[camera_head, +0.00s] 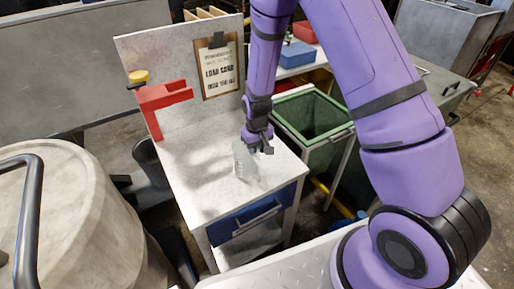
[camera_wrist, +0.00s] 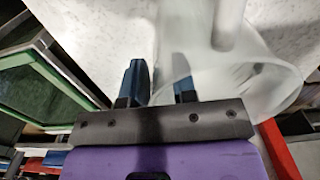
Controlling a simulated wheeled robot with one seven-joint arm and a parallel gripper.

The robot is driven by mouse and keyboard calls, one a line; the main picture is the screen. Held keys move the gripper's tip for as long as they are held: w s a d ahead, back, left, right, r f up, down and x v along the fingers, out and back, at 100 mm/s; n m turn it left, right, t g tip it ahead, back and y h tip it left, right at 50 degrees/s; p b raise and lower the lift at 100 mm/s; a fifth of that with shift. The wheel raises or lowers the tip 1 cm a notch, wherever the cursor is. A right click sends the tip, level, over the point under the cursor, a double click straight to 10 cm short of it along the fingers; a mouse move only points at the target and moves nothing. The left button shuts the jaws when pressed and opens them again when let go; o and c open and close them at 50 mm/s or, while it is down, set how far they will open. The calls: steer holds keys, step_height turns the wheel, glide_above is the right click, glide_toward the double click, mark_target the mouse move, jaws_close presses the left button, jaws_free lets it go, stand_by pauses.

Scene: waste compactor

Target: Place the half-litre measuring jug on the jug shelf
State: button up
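The clear, pale measuring jug (camera_head: 244,163) stands upright on the light worktop (camera_head: 205,190), near its right side. In the wrist view the jug (camera_wrist: 265,85) fills the upper right, with its wide round rim close to the camera. My gripper (camera_head: 261,148) is low, at the jug's upper right side. In the wrist view my gripper's two fingers (camera_wrist: 160,85) are apart, with the right one overlapping the jug's edge. I cannot tell whether they touch it. No shelf is clearly marked as the jug shelf; a red bracket-like ledge (camera_head: 163,95) stands at the worktop's back left.
A backboard with a load card (camera_head: 216,68) rises behind the worktop. A green-rimmed bin (camera_head: 312,115) stands to the right, and a blue drawer (camera_head: 255,215) is below the worktop. A large round drum (camera_head: 75,215) is at the left. The worktop's left part is clear.

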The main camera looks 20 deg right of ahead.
steer(key=shift+o, duration=0.3)
steer(key=shift+r, duration=0.1)
step_height(320, 180, up, 12)
steer(key=shift+r, duration=0.15)
stand_by(0.3)
steer(key=s+d+r+t, duration=0.1)
steer(key=s+d+r, duration=0.15)
steer(key=r, duration=0.45)
steer(key=s+d+r+m+t, duration=0.1)
steer(key=s+r, duration=0.3)
steer(key=r, duration=0.2)
steer(key=s+d+r+t, duration=0.1)
steer(key=s+r, duration=0.2)
steer(key=r, duration=0.4)
steer(key=s+d+r+t, duration=0.1)
steer(key=s+r, duration=0.3)
steer(key=s, duration=0.5)
steer(key=s+d+r+m+t, duration=0.1)
steer(key=s+d+r, duration=0.1)
steer(key=s+r, duration=0.3)
steer(key=s, duration=0.4)
steer(key=shift+d+r, duration=0.2)
steer(key=shift+d, duration=0.15)
steer(key=shift+o, duration=0.7)
steer(key=shift+s, duration=0.3)
steer(key=shift+w, duration=0.1)
